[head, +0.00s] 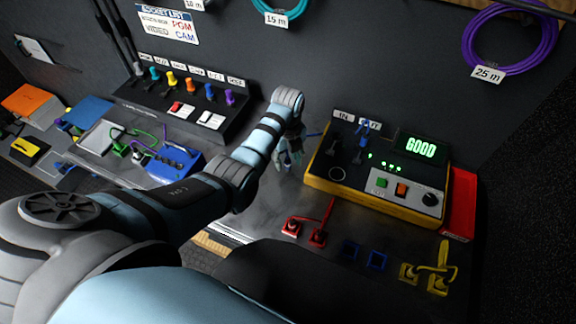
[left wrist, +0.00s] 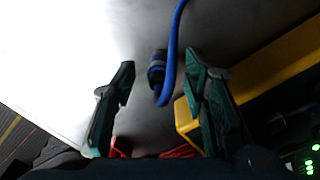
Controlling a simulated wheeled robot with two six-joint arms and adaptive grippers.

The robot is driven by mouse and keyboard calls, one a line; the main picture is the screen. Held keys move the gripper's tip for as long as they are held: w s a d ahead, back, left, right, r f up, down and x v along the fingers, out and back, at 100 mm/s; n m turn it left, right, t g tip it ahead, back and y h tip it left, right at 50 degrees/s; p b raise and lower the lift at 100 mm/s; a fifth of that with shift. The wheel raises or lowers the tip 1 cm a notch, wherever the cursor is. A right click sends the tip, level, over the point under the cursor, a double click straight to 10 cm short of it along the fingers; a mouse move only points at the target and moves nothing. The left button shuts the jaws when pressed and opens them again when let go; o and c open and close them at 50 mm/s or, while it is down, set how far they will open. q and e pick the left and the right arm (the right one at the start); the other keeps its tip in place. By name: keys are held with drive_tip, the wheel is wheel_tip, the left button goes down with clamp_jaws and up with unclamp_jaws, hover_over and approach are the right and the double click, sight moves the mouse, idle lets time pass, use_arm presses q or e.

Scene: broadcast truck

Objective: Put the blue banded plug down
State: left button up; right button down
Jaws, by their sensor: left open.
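The blue banded plug (left wrist: 157,68), dark with a blue band, shows in the left wrist view against the grey bench top, its blue cable (left wrist: 174,40) curving past it. My left gripper (left wrist: 162,62) is open, with one green finger on each side of the plug and visible gaps between. Whether the plug touches the bench is unclear. In the head view my left gripper (head: 288,157) points down just left of the yellow tester (head: 325,180), largely hiding the plug. Another blue plug (head: 367,127) stands in the tester's top. My right gripper is not in view.
The tester display (head: 421,148) reads GOOD. A rack of colored plugs (head: 190,88) stands behind left; a blue box (head: 174,165) lies left.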

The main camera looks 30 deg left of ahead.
use_arm(q)
drive_tip(key=shift+f, duration=0.45)
drive_tip(key=shift+s+r, duration=0.1)
drive_tip(key=shift+r, duration=0.05)
clamp_jaws()
